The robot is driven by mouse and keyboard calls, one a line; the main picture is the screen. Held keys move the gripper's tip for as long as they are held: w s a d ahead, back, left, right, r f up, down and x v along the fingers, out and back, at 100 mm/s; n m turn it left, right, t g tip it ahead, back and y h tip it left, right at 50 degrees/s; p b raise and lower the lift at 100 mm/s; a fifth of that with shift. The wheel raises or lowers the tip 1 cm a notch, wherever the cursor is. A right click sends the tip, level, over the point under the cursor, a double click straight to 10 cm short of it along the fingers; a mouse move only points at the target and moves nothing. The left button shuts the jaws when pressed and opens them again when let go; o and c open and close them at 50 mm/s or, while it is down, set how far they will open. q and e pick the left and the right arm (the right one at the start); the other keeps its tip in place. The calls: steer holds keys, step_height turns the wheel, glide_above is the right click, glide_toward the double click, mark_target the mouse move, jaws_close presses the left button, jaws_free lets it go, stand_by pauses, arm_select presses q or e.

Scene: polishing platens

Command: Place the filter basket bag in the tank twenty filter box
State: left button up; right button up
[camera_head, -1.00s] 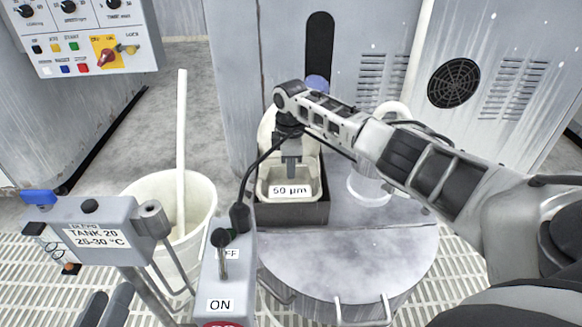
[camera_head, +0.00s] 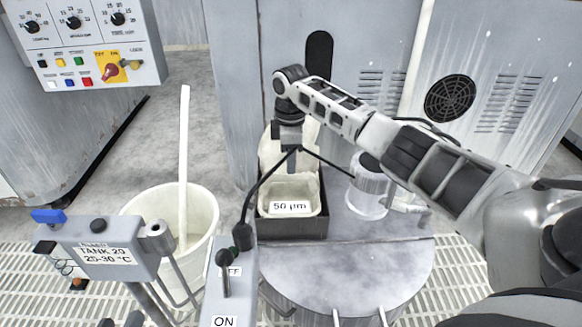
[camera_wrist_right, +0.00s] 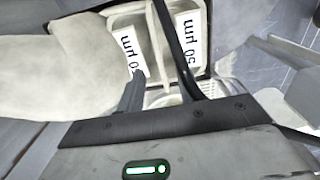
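The black filter box (camera_head: 292,228) stands on the round grey lid. A cream basket bag (camera_head: 312,190) with a "50 µm" label sits inside it. More cream material (camera_head: 271,152) stands behind it, partly hidden by my right gripper (camera_head: 291,146). That gripper is above the box, fingertips pointing down near a black cable. In the right wrist view, a cream bulk (camera_wrist_right: 60,75) fills the left, beside two "50 µm" labels. Only one finger shows clearly there, so I cannot tell its opening. Dark tips, perhaps my left gripper (camera_head: 120,321), are cut off at the bottom edge.
A black cable and rod (camera_head: 262,180) cross close to the right gripper. A clear cylinder (camera_head: 366,196) stands right of the box. The "TANK 20" panel (camera_head: 100,254), a switch post (camera_head: 226,285) and a white bucket (camera_head: 170,210) with a rod are at left.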

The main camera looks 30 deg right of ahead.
steer(key=shift+r+p, duration=0.5)
steer(key=shift+r, duration=1.6)
